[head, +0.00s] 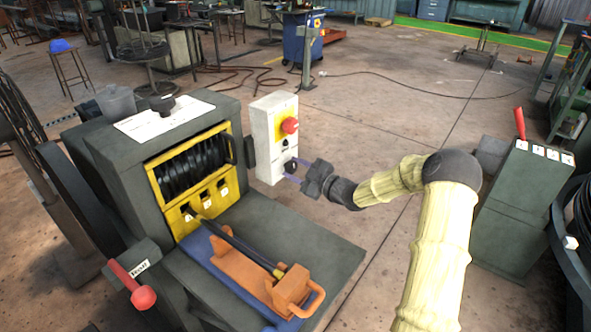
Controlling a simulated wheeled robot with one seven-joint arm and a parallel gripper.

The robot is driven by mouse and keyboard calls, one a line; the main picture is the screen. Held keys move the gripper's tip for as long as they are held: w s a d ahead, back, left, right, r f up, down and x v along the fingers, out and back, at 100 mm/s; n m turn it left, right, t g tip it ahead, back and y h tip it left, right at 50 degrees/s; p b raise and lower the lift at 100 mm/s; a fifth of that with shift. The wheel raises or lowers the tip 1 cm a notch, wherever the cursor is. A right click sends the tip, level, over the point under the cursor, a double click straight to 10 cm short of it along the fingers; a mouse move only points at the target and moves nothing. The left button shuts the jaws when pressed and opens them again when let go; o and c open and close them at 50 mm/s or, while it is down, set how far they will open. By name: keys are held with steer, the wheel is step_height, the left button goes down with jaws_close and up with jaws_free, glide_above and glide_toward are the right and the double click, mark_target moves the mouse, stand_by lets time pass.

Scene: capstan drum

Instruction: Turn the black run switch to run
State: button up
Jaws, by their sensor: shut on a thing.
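The white control box (268,150) stands at the right side of the grey drum machine. It has a red mushroom button (290,125) on a yellow plate at the top. The black run switch (290,166) is low on the same face, partly hidden by my gripper. My gripper (293,170) reaches in from the right, its thin fingers at the switch and shut on it. The switch's pointing direction is too small to tell.
The grey machine holds a black ribbed drum (190,166) behind a yellow frame. An orange tool (245,262) lies on its front shelf. A red-knobbed lever (143,297) sticks out at lower left. A grey cabinet (522,205) with a red lever stands at right. Floor between is clear.

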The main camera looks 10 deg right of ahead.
steer(key=shift+m, duration=0.4)
steer(key=m+p, duration=0.3)
steer(key=m, duration=0.1)
steer(key=shift+r, duration=0.1)
steer(key=m+p, duration=0.2)
steer(key=m, duration=0.3)
stand_by(0.4)
steer(key=o, duration=1)
steer(key=shift+d, duration=0.1)
steer(key=v, duration=1.7)
steer(key=shift+s+d+b, duration=0.1)
steer(key=shift+s+b, duration=0.05)
steer(key=shift+b, duration=0.2)
